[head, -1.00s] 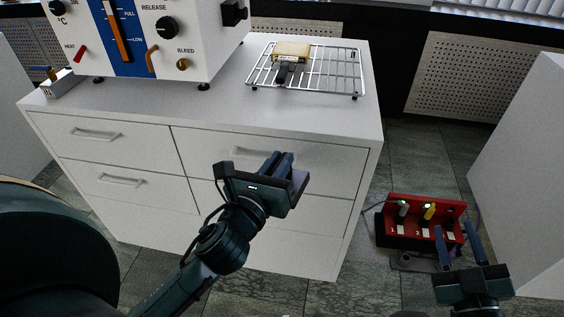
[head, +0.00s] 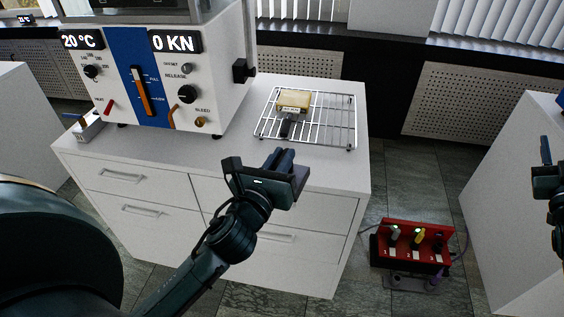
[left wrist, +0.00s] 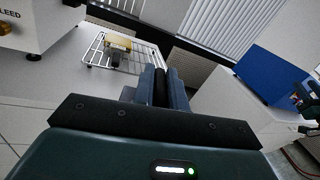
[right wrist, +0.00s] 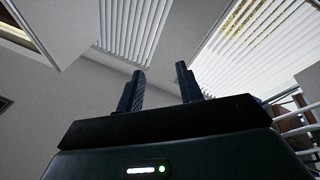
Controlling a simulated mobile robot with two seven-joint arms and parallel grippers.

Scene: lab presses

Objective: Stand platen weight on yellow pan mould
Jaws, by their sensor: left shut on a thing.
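The yellow pan mould (head: 293,101) sits on a wire rack on the cabinet top, its dark handle (head: 285,129) towards me. It also shows in the left wrist view (left wrist: 119,44). My left gripper (head: 279,158) is in front of the rack, short of the mould and apart from it. It is shut on a dark, narrow thing (left wrist: 160,86) between its fingers. Most of this thing is hidden, and I cannot tell whether it is the platen weight. I see no other platen weight. My right gripper (right wrist: 160,88) is open and empty, at the right edge of the head view.
The wire rack (head: 345,136) has bare room right of the mould. A white press (head: 220,85) with knobs and displays stands left of it. A red box (head: 411,259) with several switches is low on the right. A white cabinet (head: 510,190) stands at far right.

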